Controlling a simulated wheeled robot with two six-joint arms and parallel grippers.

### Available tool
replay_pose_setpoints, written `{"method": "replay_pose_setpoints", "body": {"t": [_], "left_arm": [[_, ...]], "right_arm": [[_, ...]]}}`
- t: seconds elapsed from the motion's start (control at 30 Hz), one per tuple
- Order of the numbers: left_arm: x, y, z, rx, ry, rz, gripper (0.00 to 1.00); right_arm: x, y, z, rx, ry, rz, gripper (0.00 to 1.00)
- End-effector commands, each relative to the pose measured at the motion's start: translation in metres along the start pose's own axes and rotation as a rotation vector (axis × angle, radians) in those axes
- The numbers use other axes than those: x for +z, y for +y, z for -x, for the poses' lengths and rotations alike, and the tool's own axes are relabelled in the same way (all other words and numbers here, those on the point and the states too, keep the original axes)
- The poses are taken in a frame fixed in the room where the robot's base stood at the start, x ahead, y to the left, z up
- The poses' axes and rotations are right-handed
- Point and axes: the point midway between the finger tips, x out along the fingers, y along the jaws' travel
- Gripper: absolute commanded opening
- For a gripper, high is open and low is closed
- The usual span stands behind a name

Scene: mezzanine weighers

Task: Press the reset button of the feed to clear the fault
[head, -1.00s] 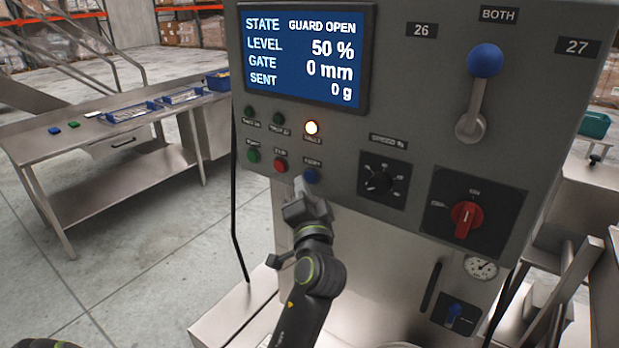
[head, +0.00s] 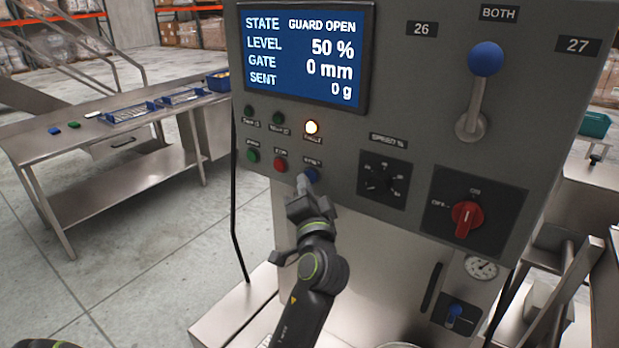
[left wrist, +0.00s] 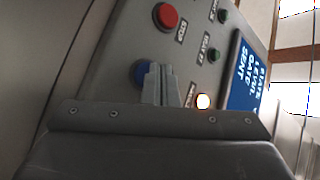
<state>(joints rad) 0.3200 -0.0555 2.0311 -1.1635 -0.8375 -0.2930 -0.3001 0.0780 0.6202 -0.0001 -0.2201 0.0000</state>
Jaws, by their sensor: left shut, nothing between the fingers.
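The blue reset button (head: 311,175) is at the right end of the lower button row on the grey control panel (head: 420,90). My left gripper (head: 302,180) is shut and empty, its fingertips right at the button and hiding its left edge. In the left wrist view the closed fingers (left wrist: 161,86) overlap one side of the blue button (left wrist: 139,73). I cannot tell whether they touch it or whether it is pushed in. The screen (head: 305,55) reads GUARD OPEN, level 50 %, gate 0 mm, sent 0 g. An amber lamp (head: 311,128) is lit above the button. My right gripper is not in view.
A red button (head: 280,165) and a green button (head: 253,156) sit left of the blue one. A speed dial (head: 381,180), a red rotary switch (head: 466,217) and a blue-knobbed lever (head: 485,62) are to the right. A steel bench (head: 100,150) stands at left.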

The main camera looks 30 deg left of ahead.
Motion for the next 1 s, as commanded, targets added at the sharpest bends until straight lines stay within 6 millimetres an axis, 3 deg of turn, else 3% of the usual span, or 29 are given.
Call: {"method": "replay_pose_setpoints", "body": {"t": [1.0], "left_arm": [[-0.0045, 0.0043, -0.006, 0.0, 0.0, 0.001, 0.0]], "right_arm": [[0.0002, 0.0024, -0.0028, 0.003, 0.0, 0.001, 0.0]]}}
